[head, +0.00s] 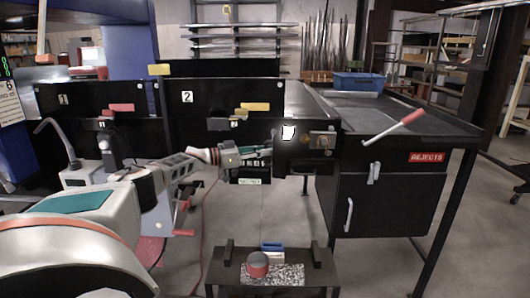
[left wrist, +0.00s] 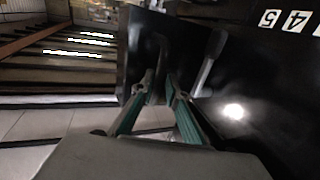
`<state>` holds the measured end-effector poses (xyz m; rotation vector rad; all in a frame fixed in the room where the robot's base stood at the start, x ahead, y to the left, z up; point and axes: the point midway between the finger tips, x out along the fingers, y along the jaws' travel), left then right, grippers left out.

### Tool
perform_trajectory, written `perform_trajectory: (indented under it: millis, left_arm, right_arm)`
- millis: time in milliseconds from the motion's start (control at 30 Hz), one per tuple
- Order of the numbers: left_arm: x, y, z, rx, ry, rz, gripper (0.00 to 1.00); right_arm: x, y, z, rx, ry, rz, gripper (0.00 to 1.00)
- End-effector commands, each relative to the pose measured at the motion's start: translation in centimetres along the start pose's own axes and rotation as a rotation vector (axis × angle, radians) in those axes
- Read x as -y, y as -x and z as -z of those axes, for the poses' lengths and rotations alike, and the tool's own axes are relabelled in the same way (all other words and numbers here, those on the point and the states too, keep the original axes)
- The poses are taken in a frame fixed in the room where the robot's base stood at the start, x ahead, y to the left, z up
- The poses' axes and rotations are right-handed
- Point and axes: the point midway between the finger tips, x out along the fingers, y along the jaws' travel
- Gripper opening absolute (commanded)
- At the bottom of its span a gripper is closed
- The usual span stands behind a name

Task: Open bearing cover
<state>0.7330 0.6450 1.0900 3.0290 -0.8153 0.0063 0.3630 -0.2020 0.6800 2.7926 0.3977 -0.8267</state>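A black housing (head: 292,160) sits at the right end of the conveyor, with a white label and a brownish square fitting (head: 322,140) on its front. I cannot tell for certain which panel is the bearing cover. My left gripper (head: 268,157) reaches in from the left at the housing's left side. In the left wrist view, its two green-padded fingers (left wrist: 160,78) lean together in front of a black panel (left wrist: 134,50). The finger ends are dark against the black, so a grip cannot be made out. A grey handle (left wrist: 209,62) stands right of the fingers. My right gripper is not in view.
A black rejects cabinet (head: 390,200) stands at right, with a red-gripped lever (head: 400,127) and a blue bin (head: 358,82) on top. A low black stand (head: 225,272) with a red round knob (head: 258,264) is in front. Floor shows between housing and stand.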

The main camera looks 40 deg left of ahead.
Motion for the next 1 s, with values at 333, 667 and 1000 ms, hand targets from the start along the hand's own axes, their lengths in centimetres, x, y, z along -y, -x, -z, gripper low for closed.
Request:
perform_trajectory:
  millis: [333,667,1000]
  left_arm:
    - [0.1,3.0,-0.2,0.005,0.000,0.002,0.14]
    - [0.0,9.4,-0.1,0.005,0.000,0.001,0.14]
    - [-0.1,11.9,0.0,0.000,0.000,-0.001,0.14]
  right_arm:
    - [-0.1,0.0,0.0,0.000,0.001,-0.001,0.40]
    - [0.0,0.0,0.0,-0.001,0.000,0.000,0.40]
    - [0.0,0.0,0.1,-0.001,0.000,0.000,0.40]
